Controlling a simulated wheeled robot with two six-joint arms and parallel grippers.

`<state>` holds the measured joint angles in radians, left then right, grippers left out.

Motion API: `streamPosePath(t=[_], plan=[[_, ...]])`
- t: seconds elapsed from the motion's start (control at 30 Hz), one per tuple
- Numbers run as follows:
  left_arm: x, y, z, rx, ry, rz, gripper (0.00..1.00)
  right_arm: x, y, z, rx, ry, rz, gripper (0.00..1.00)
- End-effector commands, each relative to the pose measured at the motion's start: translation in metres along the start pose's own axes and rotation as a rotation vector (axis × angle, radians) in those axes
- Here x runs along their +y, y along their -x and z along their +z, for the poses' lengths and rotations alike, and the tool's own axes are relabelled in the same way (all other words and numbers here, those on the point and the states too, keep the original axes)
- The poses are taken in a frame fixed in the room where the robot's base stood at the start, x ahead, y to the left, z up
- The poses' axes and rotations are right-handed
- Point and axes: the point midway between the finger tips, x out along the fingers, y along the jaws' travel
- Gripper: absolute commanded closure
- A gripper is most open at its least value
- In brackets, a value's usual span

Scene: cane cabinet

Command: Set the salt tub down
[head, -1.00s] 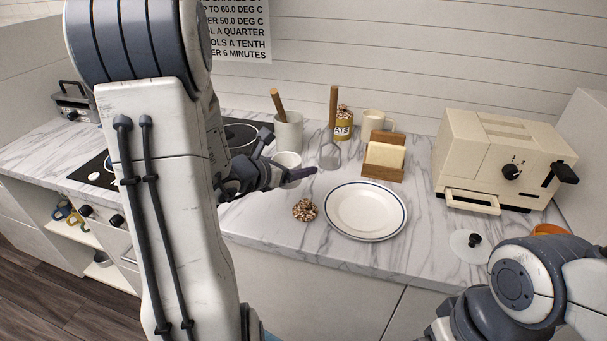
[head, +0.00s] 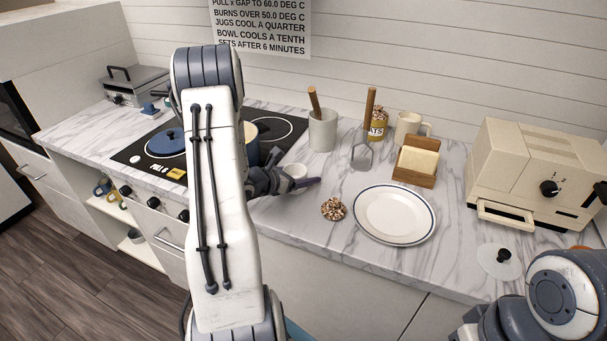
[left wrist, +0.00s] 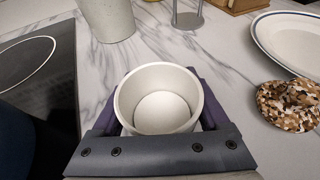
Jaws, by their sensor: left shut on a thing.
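The salt tub, a small round white cup (head: 291,171), is held upright at the left end of the bare marble strip. In the left wrist view the tub (left wrist: 158,104) sits between the two dark fingers, its open top facing the camera and its inside pale. My left gripper (head: 300,184) is shut on it from the near side. The tub's lower part is hidden by the gripper, so I cannot tell whether its base touches the counter. My right arm shows at the lower right of the head view, but its gripper is out of view.
A hob (head: 150,150) with pots lies left of the tub. A utensil crock (head: 322,131) stands behind it.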

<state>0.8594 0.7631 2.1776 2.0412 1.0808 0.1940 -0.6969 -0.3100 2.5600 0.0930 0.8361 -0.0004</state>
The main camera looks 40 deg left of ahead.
Motion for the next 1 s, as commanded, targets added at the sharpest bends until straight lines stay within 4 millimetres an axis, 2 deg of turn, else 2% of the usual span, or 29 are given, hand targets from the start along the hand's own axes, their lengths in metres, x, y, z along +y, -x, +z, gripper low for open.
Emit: streamPosePath(t=[0.27, 0.3, 0.33, 0.37, 0.73, 0.87, 1.0], plan=[[0.0, -0.002, -0.004, 0.0, -0.001, 0.0, 0.81, 0.0, -0.005, 0.0, 0.0, 0.0, 0.0, 0.0], [0.0, -0.002, -0.004, 0.0, 0.0, 0.0, 0.18, 0.0, -0.005, 0.0, 0.0, 0.0, 0.0, 0.0], [0.0, -0.001, -0.003, 0.0, 0.0, 0.0, 0.07, 0.0, -0.004, 0.0, 0.0, 0.0, 0.0, 0.0], [0.0, -0.001, -0.003, 0.001, 0.0, 0.0, 0.0, 0.0, -0.004, 0.0, 0.0, 0.0, 0.0, 0.0], [0.001, 0.005, 0.001, 0.0, 0.0, 0.003, 0.0, 0.0, 0.0, 0.0, 0.0, 0.0, 0.0, 0.0], [0.002, 0.028, 0.0, 0.0, 0.001, 0.006, 0.0, 0.0, -0.004, 0.0, 0.0, 0.0, 0.0, 0.0], [0.002, 0.06, 0.0, 0.0, 0.0, 0.008, 0.0, 0.001, -0.008, 0.001, 0.0, 0.0, 0.0, 0.0]])
